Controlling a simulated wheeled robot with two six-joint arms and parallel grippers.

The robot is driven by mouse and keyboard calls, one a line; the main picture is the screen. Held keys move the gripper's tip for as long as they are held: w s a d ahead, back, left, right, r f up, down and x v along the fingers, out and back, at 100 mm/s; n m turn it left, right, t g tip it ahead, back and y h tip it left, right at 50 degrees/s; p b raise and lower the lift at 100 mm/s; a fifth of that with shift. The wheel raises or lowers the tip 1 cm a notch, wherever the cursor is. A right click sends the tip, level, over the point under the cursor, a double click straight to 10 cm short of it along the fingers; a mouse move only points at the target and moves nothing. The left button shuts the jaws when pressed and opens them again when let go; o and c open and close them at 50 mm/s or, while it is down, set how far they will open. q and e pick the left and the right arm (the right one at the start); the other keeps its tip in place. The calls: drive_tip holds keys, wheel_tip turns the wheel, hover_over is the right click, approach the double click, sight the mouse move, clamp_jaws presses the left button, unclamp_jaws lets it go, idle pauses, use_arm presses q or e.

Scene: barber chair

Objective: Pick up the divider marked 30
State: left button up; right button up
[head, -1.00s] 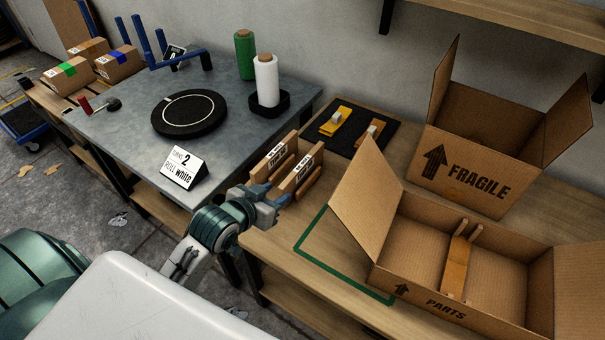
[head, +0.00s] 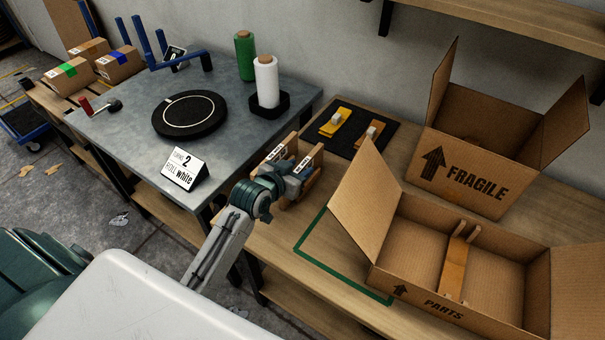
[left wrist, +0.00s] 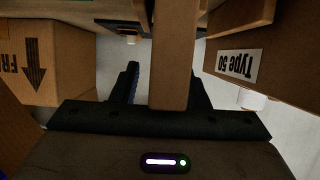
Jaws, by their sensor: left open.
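Two brown dividers with white labels stand side by side on the wooden bench, a left one (head: 276,150) and a right one (head: 313,166). Their labels are too small to read in the head view. My left gripper (head: 297,172) is at the near end of the right divider and covers part of it. In the left wrist view, my open left gripper (left wrist: 166,88) has a brown upright part (left wrist: 175,50) between its fingers, seen edge-on. Its label is hidden there. The neighbouring divider (left wrist: 262,40) shows "Type 50", upside down. My right gripper is out of view.
An open PARTS carton (head: 385,262) with a brown piece (head: 456,262) inside stands at right. A FRAGILE carton (head: 470,175) is behind it. A black mat (head: 352,147) carries yellow and brown pieces. A grey table (head: 235,130) stands left, with a "2 Roll white" sign (head: 184,169).

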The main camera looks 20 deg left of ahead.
use_arm(q)
drive_tip(key=shift+c, duration=0.2)
clamp_jaws()
